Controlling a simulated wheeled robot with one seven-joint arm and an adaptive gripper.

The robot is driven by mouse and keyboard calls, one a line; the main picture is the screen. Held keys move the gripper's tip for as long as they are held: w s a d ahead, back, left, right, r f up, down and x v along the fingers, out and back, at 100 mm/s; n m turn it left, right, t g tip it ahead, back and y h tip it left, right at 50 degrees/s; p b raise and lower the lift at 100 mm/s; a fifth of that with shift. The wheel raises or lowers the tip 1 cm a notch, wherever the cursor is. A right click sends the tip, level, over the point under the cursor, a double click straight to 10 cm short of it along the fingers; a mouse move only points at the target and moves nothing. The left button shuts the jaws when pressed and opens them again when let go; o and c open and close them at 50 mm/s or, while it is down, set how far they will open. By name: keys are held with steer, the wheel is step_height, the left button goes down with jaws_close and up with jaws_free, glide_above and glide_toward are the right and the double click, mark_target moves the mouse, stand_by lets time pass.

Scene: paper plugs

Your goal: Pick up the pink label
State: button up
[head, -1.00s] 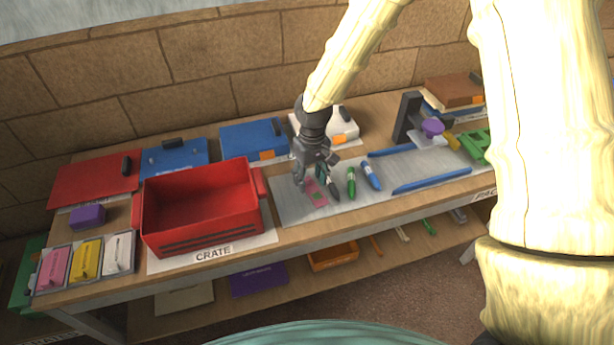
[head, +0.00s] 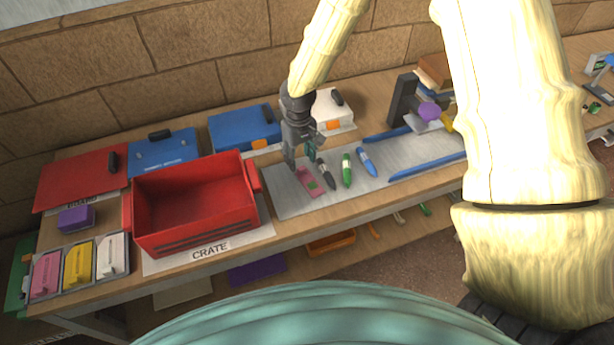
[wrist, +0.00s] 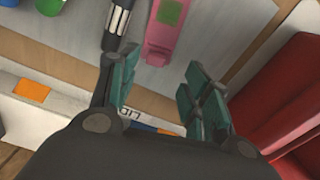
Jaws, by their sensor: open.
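A flat pink piece with a green patch (head: 308,181), which I take as the pink label, lies on the grey mat (head: 285,198) just right of the red crate. In the wrist view the pink piece (wrist: 166,28) lies beyond the fingertips, roughly in line with the gap between them. My gripper (head: 305,160) is open and empty above the mat, just behind the pink piece. In the wrist view its teal-padded fingers (wrist: 162,78) are apart, touching nothing that I can make out. A black marker (head: 326,177) lies close beside the pink piece; it shows near the left finger (wrist: 117,22).
The red crate (head: 247,212) stands left of the mat. Green (head: 347,170) and blue (head: 366,161) markers lie to the right. Blue boxes (head: 243,128) and a white box (head: 333,108) stand behind. A tray at far left holds pink (head: 46,274), yellow and white pieces.

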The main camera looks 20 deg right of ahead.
mark_target(302, 168)
steer(key=shift+s+f+p, duration=0.1)
steer(key=shift+f+p, duration=0.25)
steer(key=shift+f, duration=0.05)
steer(key=f, duration=0.1)
steer(key=f+p, duration=0.1)
steer(key=shift+w+d+f, duration=0.2)
steer(key=shift+d+f, duration=0.1)
steer(key=shift+f+p, duration=0.35)
steer(key=shift+f, duration=0.6)
steer(key=c, duration=0.8)
